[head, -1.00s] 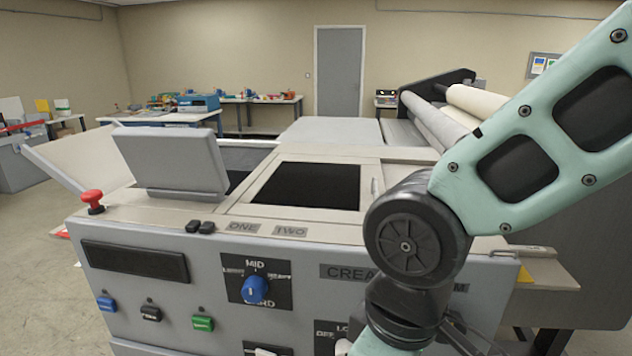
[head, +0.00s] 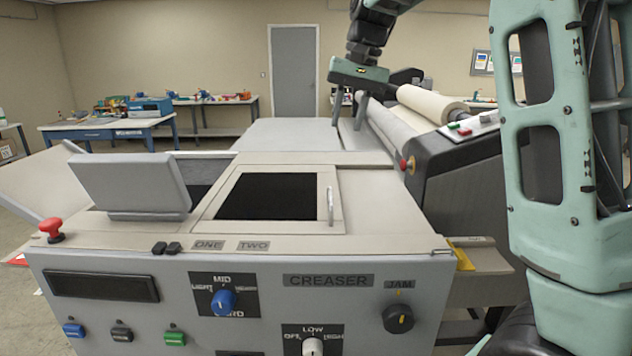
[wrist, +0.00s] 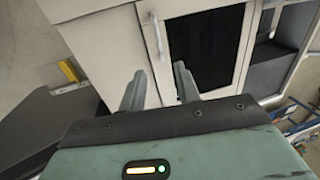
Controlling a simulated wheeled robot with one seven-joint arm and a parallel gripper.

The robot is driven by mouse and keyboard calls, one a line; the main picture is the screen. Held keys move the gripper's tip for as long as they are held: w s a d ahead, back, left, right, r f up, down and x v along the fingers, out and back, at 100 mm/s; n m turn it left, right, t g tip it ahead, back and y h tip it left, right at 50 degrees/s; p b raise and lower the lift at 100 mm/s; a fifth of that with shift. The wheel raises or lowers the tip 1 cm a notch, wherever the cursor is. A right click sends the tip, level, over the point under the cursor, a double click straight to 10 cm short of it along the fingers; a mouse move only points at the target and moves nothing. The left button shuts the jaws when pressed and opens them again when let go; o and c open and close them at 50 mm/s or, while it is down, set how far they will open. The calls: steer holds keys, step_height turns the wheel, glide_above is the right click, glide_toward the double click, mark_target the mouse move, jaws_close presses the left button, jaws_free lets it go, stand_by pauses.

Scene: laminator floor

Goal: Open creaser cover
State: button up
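The creaser cover (head: 210,212) is a pale framed panel with a dark window, lying flat and shut on top of the grey creaser (head: 230,262). Its upright bar handle (head: 331,205) is on the cover's right side. In the wrist view the cover (wrist: 153,12) and its handle (wrist: 159,38) show beyond the fingertips. My gripper (head: 348,110) is raised above the far right of the cover, apart from it. The wrist view shows its two fingers (wrist: 158,82) spread with nothing between them.
A tilted grey display box (head: 130,185) and a red stop button (head: 51,228) stand left of the cover. At the right are the laminator's rolls (head: 430,103) and a dark side housing (head: 460,150) with buttons. The front panel carries knobs and switches. Air above the cover is clear.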

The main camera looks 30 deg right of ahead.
mark_target(331, 195)
steer(key=f+p, duration=0.1)
steer(key=f, duration=0.4)
steer(key=w+a+f+p, duration=0.1)
steer(key=f, duration=0.5)
steer(key=w+a+f+p, duration=0.1)
steer(key=f, duration=0.4)
steer(key=shift+f, duration=0.15)
steer(key=shift+d, duration=0.1)
jaws_close()
